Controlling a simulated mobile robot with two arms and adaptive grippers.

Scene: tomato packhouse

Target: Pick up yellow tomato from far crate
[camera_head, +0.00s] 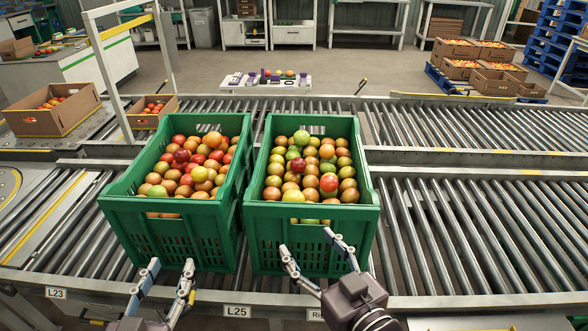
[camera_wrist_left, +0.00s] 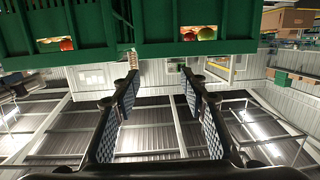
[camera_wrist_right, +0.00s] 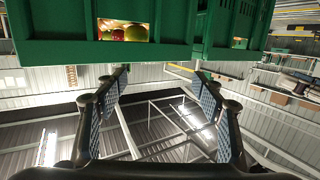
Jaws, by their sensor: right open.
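Two green crates stand side by side on the roller conveyor, a left crate (camera_head: 170,240) and a right crate (camera_head: 310,212), both full of mixed tomatoes. A yellowish tomato (camera_head: 199,174) lies among red and orange ones in the left crate. Another yellowish tomato (camera_head: 293,196) lies near the front of the right crate. Which crate counts as far is unclear. My left gripper (camera_head: 172,263) is open and empty before the left crate's front wall; its fingers also show in the left wrist view (camera_wrist_left: 160,74). My right gripper (camera_head: 306,240) is open and empty before the right crate's front.
A cardboard box of tomatoes (camera_head: 52,108) and a smaller one (camera_head: 152,112) stand at the left. A low stand (camera_head: 262,84) with a few tomatoes is behind the conveyor. More boxes (camera_head: 497,83) lie at the back right. The rollers (camera_head: 480,230) right of the crates are clear.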

